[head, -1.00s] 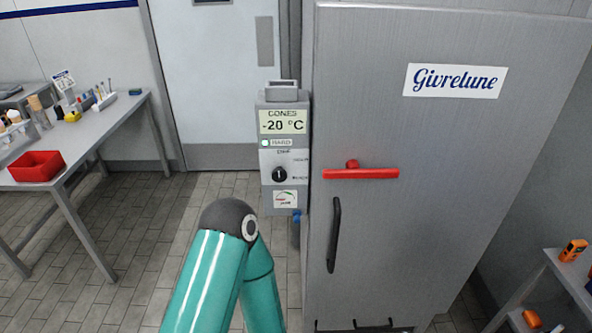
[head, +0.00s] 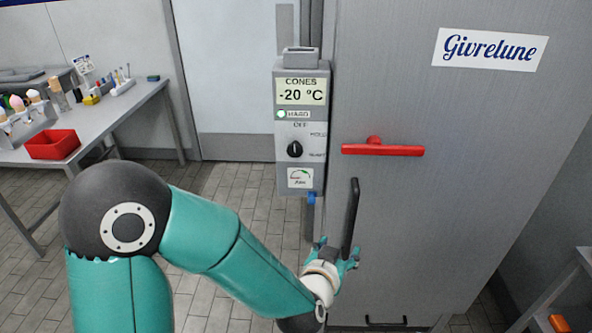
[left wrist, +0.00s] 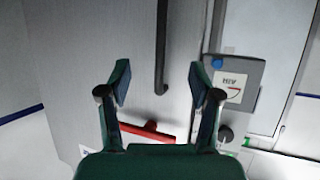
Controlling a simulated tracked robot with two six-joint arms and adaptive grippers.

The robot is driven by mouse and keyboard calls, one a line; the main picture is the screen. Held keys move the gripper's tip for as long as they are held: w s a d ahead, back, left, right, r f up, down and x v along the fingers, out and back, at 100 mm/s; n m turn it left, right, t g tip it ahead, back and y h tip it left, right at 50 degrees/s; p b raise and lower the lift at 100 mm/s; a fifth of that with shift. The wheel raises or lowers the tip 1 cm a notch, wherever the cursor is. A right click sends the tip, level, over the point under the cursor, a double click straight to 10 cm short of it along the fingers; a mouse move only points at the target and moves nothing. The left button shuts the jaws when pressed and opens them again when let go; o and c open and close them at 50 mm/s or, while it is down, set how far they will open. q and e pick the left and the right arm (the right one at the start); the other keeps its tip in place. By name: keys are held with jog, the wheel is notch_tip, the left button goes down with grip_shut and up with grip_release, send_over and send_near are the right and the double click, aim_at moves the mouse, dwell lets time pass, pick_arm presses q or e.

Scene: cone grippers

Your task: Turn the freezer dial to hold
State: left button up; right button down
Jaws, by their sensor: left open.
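The freezer dial (head: 295,149) is a round black knob on a grey control box (head: 318,70) fixed beside the freezer door. OFF is printed above it, HOLD to its upper right and another word to its lower right. Its exact pointer direction is too small to tell. The display reads -20 °C, with HARD lit below. My left gripper (head: 339,252) is open and empty, below the box and near the foot of the black door handle (head: 350,218). The left wrist view, turned over, shows the open fingers (left wrist: 158,72) and the dial (left wrist: 226,133) beyond the right finger. My right gripper is not in view.
The grey freezer (head: 480,180) has a red lever (head: 383,149) right of the dial. A table with a red tray (head: 53,144) stands at left. A shelf (head: 545,300) stands at lower right.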

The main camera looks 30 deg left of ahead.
pick_arm(q)
jog(key=s+a+r+n+t+y+b, duration=0.2)
jog(key=s+a+r+t+y, duration=0.15)
jog(key=r, duration=0.65)
jog(key=n+g+y, duration=0.1)
jog(key=n+y, duration=0.1)
jog(key=y, duration=0.2)
send_near(295, 152)
jog(key=shift+h, duration=0.25)
jog(key=p+x, duration=0.1)
jog(key=x, duration=0.8)
jog(key=shift+w+a, duration=0.2)
jog(key=shift+a, duration=0.05)
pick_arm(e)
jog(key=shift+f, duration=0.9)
pick_arm(q)
jog(key=shift+p, duration=0.3)
jog(key=c, duration=1.1)
